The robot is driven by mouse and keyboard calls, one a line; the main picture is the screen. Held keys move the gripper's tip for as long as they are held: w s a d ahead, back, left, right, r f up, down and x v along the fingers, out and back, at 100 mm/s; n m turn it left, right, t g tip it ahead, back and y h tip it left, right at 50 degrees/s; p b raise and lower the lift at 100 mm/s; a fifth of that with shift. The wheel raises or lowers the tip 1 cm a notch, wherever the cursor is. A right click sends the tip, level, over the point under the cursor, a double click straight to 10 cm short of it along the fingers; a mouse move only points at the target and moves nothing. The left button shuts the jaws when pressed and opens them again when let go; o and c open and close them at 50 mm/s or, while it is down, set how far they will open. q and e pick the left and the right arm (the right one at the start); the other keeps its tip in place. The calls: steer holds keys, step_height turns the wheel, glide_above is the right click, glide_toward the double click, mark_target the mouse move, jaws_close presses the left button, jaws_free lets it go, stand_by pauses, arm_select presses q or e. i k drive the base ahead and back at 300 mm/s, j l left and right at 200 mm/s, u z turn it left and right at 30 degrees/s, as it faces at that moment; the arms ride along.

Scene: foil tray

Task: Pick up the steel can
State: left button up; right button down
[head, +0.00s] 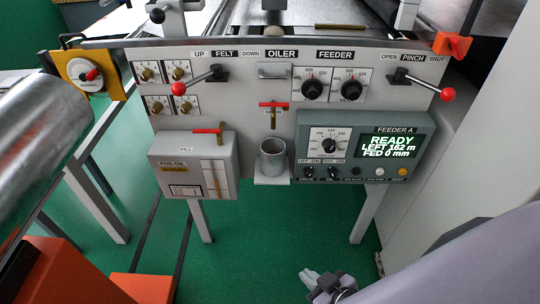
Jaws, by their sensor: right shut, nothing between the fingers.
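The steel can (272,160) is a small grey open-topped cup. It stands upright on a small shelf (272,181) at the front of the machine, below a red-handled tap (273,105). My right gripper (309,276) shows at the bottom of the head view, below the can in the picture and well apart from it. Its fingers are shut and hold nothing. My left gripper is not in view.
The foil oil box (180,174) with a red-handled valve is left of the can. The Feeder A display box (366,147) is close on its right. Red-knobbed levers (179,89) (447,94) stick out above. Green floor (275,235) is open below.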

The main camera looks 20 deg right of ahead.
mark_target(272, 150)
steer(key=i+z, duration=0.1)
steer(key=z, duration=1.15)
steer(key=i+j+z, duration=0.15)
steer(key=z, duration=0.15)
steer(key=i+j+z, duration=0.3)
steer(key=l, duration=0.1)
